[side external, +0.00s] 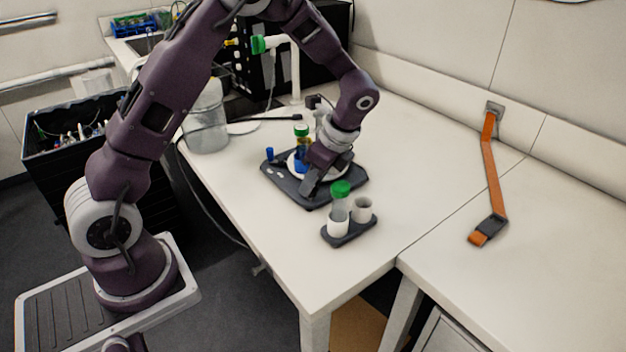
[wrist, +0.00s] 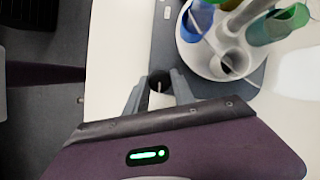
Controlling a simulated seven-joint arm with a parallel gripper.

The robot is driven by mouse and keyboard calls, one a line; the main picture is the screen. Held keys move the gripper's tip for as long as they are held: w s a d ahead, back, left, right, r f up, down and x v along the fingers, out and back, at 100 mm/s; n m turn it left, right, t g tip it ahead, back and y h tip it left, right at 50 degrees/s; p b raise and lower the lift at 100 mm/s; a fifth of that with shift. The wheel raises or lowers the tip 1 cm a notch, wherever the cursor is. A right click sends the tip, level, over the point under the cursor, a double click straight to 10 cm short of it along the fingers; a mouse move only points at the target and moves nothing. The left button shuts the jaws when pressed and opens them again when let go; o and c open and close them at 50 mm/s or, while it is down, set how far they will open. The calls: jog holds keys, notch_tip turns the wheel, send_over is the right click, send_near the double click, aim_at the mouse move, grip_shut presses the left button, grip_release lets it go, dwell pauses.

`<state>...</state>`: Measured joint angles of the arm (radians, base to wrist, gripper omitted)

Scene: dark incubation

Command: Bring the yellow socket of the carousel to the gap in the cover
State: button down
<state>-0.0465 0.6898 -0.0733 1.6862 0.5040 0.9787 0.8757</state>
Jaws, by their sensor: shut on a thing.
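The carousel is a round white piece (wrist: 212,67) on a dark base plate (side external: 283,183). The wrist view shows a blue socket (wrist: 198,20), a green piece (wrist: 287,22) and a pale, open socket (wrist: 231,64) on it. A green-capped tube (side external: 301,130) with amber below its cap stands at the carousel in the side view. I cannot clearly make out the yellow socket or the gap in the cover. My gripper (wrist: 159,95) is at the plate's near side, beside the carousel, shut on a small dark round piece (wrist: 159,80). My wrist hides part of the carousel in the side view.
A dark holder (side external: 349,233) with a green-capped tube (side external: 340,200) and a white cup (side external: 361,209) stands near the front table edge. A small blue piece (side external: 270,154) is at the plate's left. A translucent bottle (side external: 206,120) stands behind. An orange strap (side external: 491,170) lies right.

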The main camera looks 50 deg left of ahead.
dwell(0.4)
jog(key=c, duration=1.1)
grip_release()
jog(key=shift+o, duration=0.2)
jog(key=v, duration=0.7)
